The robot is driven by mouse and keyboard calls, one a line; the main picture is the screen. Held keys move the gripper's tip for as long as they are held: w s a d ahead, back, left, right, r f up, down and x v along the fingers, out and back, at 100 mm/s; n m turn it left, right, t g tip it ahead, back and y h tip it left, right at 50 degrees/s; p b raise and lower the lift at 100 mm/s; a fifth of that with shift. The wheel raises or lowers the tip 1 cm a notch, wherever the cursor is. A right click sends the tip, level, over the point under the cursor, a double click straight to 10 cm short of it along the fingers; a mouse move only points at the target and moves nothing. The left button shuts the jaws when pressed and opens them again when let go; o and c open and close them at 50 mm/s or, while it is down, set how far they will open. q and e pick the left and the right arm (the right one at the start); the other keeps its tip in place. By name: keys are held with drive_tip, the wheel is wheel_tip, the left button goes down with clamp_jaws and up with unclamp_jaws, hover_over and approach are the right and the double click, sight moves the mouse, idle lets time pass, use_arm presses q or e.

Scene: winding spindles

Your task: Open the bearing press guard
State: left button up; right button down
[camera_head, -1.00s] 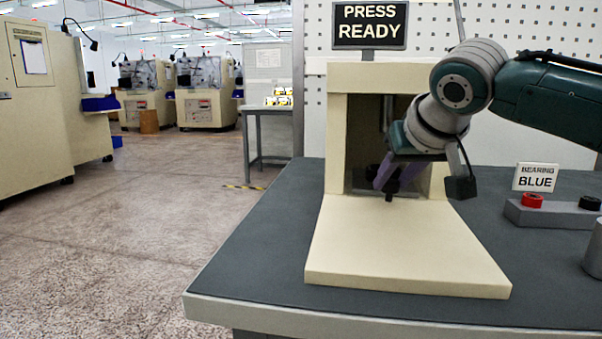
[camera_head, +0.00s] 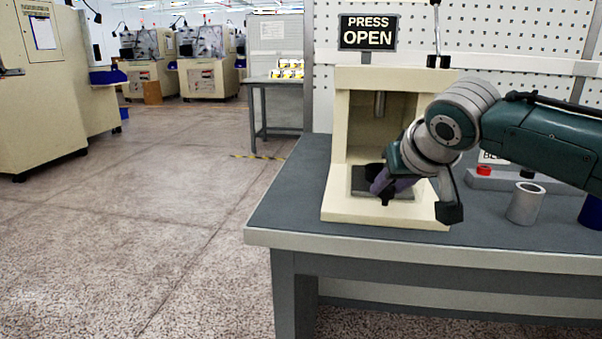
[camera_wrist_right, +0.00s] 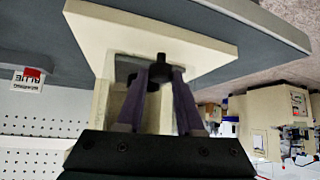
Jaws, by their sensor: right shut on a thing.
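The bearing press (camera_head: 341,120) is a cream frame on the bench, with a grey ram (camera_head: 380,104) hanging inside and a dark plate (camera_head: 402,194) at its foot. Its sign (camera_head: 368,33) reads "PRESS OPEN". My right gripper (camera_head: 384,190) reaches into the front of the frame, its purple fingers tilted down over the dark plate. In the right wrist view the gripper (camera_wrist_right: 160,82) is shut on a small black part (camera_wrist_right: 160,74), in front of the cream base (camera_wrist_right: 200,50). I cannot tell a separate guard panel from the frame. My left gripper is not in view.
To the right stand a grey cylinder (camera_head: 525,204), a blue container (camera_head: 592,212) and a grey box with a red button (camera_head: 484,170). My right forearm partly covers a label. A lever rod (camera_head: 437,30) rises behind the press. The bench's left side is clear.

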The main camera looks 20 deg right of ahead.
drive_tip(key=c, duration=0.5)
unclamp_jaws()
drive_tip(key=shift+w, duration=0.1)
drive_tip(key=shift+c, duration=0.2)
drive_tip(key=shift+s+r, duration=0.3)
drive_tip(key=p+v, duration=0.3)
drive_tip(key=v, duration=0.6)
drive_tip(key=shift+a, duration=0.1)
